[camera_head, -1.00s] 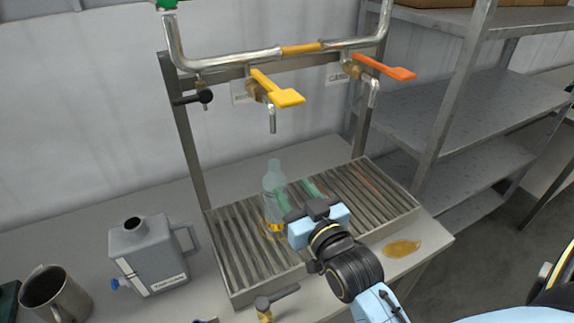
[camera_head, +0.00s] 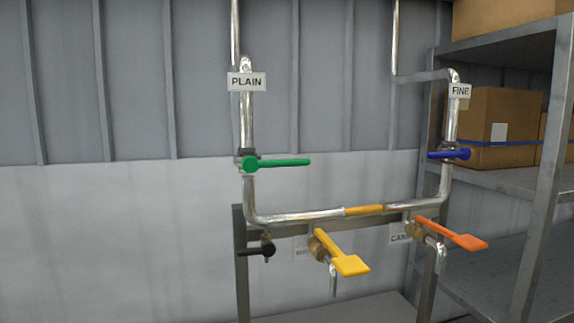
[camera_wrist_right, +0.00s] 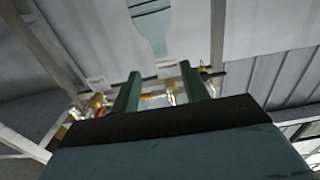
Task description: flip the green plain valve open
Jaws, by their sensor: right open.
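The green valve (camera_head: 275,163) is on the vertical pipe under the PLAIN sign (camera_head: 246,82) in the head view. Its lever points right, roughly level and crosswise to the pipe. My right gripper (camera_wrist_right: 162,90) shows in the right wrist view with two green fingers apart and nothing between them. A pale see-through bottle (camera_wrist_right: 151,22) appears beyond the fingers at the top of that view, not gripped. Neither gripper shows in the head view, so no gripper is seen near the green lever.
A blue-handled valve (camera_head: 450,154) is under the FINE sign (camera_head: 460,91). Yellow (camera_head: 343,254) and orange (camera_head: 452,234) levers and a black-handled tap (camera_head: 258,250) hang below the cross pipe. Shelving (camera_head: 510,179) with boxes stands right. Space left of the green valve is clear.

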